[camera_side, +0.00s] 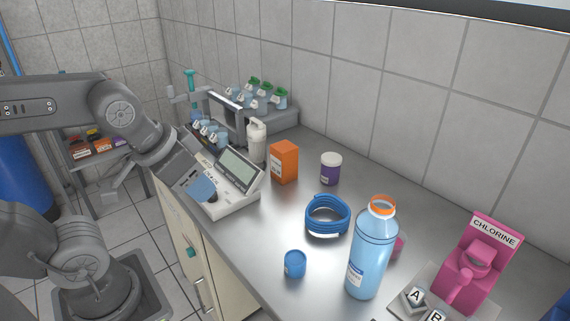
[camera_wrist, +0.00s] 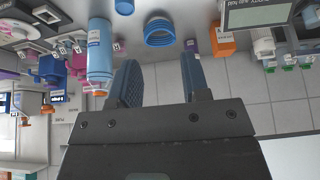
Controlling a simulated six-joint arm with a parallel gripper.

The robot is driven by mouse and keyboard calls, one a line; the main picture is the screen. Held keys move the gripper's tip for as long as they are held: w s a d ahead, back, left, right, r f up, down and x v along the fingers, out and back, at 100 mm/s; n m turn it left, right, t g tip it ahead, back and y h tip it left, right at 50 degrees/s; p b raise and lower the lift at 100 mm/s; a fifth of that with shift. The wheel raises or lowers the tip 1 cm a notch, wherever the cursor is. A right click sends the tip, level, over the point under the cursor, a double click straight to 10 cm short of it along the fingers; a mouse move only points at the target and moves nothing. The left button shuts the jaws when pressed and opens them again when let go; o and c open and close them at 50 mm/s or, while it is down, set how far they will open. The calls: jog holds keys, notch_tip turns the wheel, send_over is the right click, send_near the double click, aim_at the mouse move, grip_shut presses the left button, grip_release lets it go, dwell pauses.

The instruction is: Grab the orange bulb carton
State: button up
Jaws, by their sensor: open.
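The orange bulb carton (camera_side: 284,162) stands upright on the steel bench, right of the meter with a screen, with a white label on one face. In the wrist view, which looks upside down, the carton (camera_wrist: 222,42) is at the upper right, beyond the fingers. My gripper (camera_side: 200,188) is over the bench's left edge, in front of the meter and left of the carton, apart from it. In the wrist view, the blue finger pads of my gripper (camera_wrist: 160,80) are spread, with nothing between them.
The meter (camera_side: 236,170) stands between my gripper and the carton. A white bottle (camera_side: 257,142) is behind left of the carton, and a purple jar (camera_side: 330,168) is to its right. A blue coil (camera_side: 327,216), blue cap (camera_side: 295,263) and blue bottle (camera_side: 372,255) stand nearer the front.

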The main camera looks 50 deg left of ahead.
jog(key=o, duration=1)
